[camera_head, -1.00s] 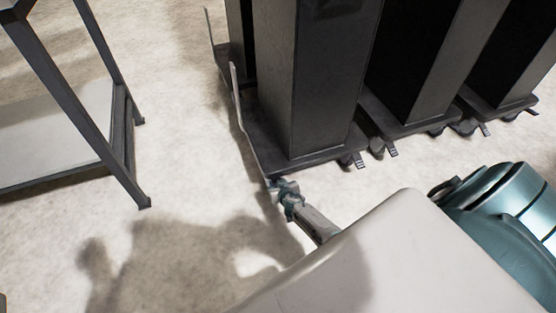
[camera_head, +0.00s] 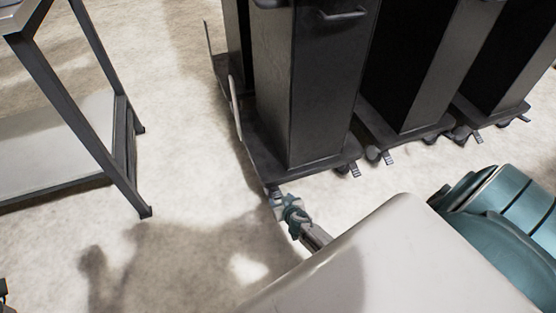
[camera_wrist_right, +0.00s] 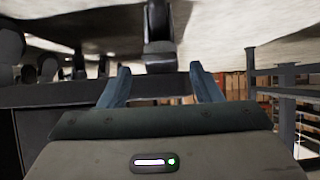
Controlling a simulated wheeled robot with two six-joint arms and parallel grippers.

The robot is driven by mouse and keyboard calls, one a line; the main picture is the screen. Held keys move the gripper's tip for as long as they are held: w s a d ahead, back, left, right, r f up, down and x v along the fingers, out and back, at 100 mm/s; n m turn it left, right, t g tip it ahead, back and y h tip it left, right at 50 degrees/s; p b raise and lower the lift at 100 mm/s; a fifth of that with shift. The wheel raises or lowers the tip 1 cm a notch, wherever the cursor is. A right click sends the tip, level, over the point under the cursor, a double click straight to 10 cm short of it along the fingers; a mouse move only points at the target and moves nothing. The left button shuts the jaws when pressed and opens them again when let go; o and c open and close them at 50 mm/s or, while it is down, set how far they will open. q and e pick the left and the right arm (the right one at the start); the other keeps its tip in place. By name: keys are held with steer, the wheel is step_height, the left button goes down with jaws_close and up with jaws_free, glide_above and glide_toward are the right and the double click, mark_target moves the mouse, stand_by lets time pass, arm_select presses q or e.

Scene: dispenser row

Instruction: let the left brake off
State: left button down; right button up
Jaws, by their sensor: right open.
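The nearest dispenser (camera_head: 305,110) is a tall dark cabinet on a low wheeled base (camera_head: 250,150). The left brake is a small dark pedal at the base's front left corner, mostly hidden by my right gripper (camera_head: 275,194) in the head view. In the right wrist view, a dark pedal-like part (camera_wrist_right: 158,48) hangs ahead of the right gripper (camera_wrist_right: 160,76), in line with the gap between its two spread fingers. I cannot tell whether they touch it. A second brake pedal (camera_head: 355,169) shows at the base's front right corner. My left gripper cannot be made out.
More dark dispensers (camera_head: 415,75) stand to the right on wheeled bases with pedals. A metal-framed table (camera_head: 95,100) with a pale lower shelf stands at the left. The pale floor (camera_head: 185,130) between is clear. My own white body covers the lower right.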

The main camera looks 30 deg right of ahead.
steer(key=shift+p+v, duration=0.4)
steer(key=shift+v, duration=1.5)
